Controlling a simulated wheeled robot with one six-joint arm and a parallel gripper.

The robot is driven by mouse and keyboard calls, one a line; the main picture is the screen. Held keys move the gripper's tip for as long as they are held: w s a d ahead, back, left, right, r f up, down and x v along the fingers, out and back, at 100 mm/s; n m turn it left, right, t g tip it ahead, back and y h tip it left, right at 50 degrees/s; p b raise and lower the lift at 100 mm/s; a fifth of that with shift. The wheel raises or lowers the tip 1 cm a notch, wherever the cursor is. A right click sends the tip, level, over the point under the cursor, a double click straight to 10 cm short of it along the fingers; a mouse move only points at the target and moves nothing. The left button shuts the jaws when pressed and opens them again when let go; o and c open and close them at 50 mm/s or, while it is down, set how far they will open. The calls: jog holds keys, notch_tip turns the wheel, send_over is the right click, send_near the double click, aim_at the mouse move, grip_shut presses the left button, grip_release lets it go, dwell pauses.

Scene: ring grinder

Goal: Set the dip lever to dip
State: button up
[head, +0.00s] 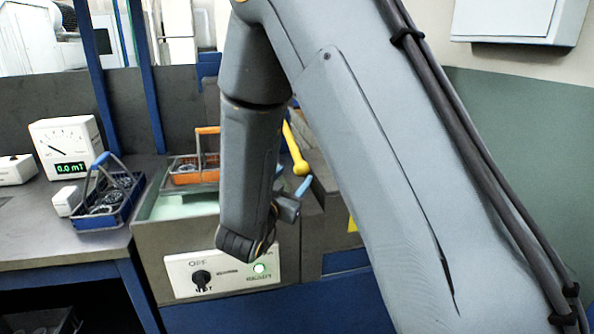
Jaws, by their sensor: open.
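The dip lever (291,146) is a yellow bar with a round knob at its lower end, behind and right of my forearm. It slants, with the knob low and to the right; its foot is hidden. My gripper (291,178) is mostly hidden behind my wrist. Its light blue fingertips show apart, one on each side just below the knob. I cannot tell whether they touch it. An orange-handled basket (184,178) sits at the tank (165,207) of pale green liquid, partly hidden by my arm.
A control panel (228,286) with a black knob and a lit green lamp is on the tank's front. A blue basket (120,208) of rings and a meter (66,146) reading 0.0 mT stand on the bench at left. My arm covers much of the right side.

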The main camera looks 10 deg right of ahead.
aim_at(299, 171)
jog(key=x, duration=0.5)
jog(key=shift+d, duration=0.2)
